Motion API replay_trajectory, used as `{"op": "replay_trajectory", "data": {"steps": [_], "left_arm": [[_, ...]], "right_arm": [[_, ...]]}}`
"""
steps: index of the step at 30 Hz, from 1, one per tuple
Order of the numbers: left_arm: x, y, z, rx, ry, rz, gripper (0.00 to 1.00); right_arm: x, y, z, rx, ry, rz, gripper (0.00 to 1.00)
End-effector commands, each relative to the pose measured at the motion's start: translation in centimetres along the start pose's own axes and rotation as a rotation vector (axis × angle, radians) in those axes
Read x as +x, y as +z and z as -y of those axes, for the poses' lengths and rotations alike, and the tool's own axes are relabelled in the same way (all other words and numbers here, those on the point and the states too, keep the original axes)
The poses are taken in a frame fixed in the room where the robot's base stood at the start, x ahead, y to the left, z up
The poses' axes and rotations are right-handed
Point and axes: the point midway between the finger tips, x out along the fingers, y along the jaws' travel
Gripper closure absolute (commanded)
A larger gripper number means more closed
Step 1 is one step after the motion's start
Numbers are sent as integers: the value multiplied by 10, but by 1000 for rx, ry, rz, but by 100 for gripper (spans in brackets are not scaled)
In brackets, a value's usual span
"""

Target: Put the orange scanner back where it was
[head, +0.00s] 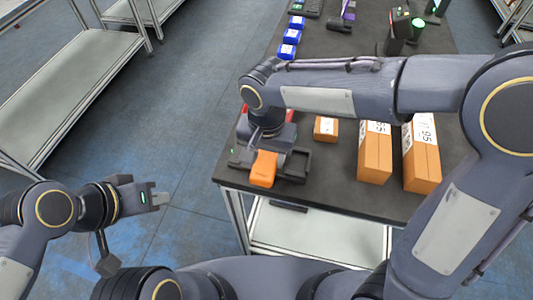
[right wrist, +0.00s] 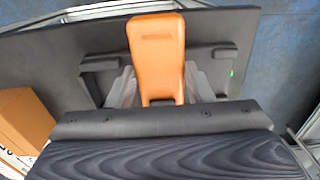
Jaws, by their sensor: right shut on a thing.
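The orange scanner (head: 263,169) is at the near left corner of the dark table, over a black holder (head: 295,166). It also shows in the right wrist view (right wrist: 157,50), with the black holder (right wrist: 100,78) on both sides of it. My right gripper (head: 267,150) reaches down from above and is shut on the scanner. In the right wrist view its fingers (right wrist: 160,88) lie on either side of the scanner. I cannot tell whether the scanner touches the holder. My left gripper (head: 160,199) is off the table to the left, far from the scanner; its finger gap is unclear.
Several boxes stand right of the scanner: a small one (head: 326,129) and larger ones (head: 375,153). A red item (head: 247,112) is partly hidden behind my right arm. Blue items (head: 289,40) line the far left edge. A shelf (head: 75,90) stands left across clear floor.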

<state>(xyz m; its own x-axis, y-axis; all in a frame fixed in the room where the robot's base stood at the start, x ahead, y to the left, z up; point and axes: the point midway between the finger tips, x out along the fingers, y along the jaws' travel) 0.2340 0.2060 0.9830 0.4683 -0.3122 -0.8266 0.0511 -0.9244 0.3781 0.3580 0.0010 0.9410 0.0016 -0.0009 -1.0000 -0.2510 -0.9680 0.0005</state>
Motion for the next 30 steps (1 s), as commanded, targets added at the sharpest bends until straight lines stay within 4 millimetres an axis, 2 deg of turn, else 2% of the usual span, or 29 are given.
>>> {"op": "replay_trajectory", "data": {"steps": [3, 4, 9, 16, 20, 23, 30], "left_arm": [[3, 2, 2, 0, 0, 0, 100], [2, 1, 1, 0, 0, 0, 100], [2, 1, 1, 0, 0, 0, 100], [1, 1, 1, 0, 0, 0, 100], [-1, -1, 0, 0, 0, 0, 100], [-2, -1, -1, 0, 0, 0, 100], [-6, -3, -3, 0, 0, 0, 100]], "right_arm": [[4, 0, 0, 0, -1, -1, 83], [4, 0, 0, 0, 0, 0, 50], [3, 0, 0, 0, 0, 0, 31], [2, 0, -1, 0, 2, 0, 31], [-7, 0, 0, 1, 1, -1, 31], [-24, -1, 0, 1, -3, -3, 31], [-76, 0, 1, 0, -3, -2, 31]]}}
